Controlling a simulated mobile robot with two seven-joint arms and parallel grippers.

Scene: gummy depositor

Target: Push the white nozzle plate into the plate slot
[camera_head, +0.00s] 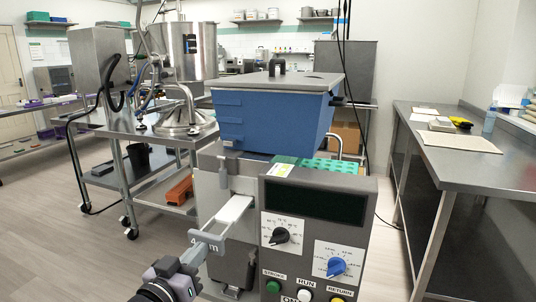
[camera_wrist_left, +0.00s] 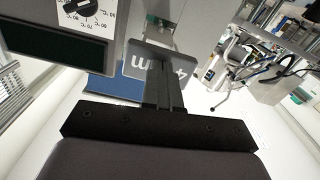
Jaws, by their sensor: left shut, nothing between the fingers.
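The white nozzle plate (camera_head: 234,212) sticks out of the left side of the depositor's front, its far end at the machine under the blue hopper. Its grey end tab (camera_head: 214,243), marked "mm", faces my left gripper (camera_head: 199,249). The tab also shows in the left wrist view (camera_wrist_left: 133,66), with the lettering upside down. My left gripper's fingers (camera_wrist_left: 165,88) are shut with nothing between them, and their tips overlap the tab. I cannot tell whether they touch it. The plate slot itself is hidden. My right gripper is not in view.
The blue hopper (camera_head: 270,122) stands above the slot area. The control panel (camera_head: 318,205) with dials and buttons is right of the plate. A steel cart (camera_head: 150,138) stands behind left, a steel bench (camera_head: 480,165) at right. Floor at left is clear.

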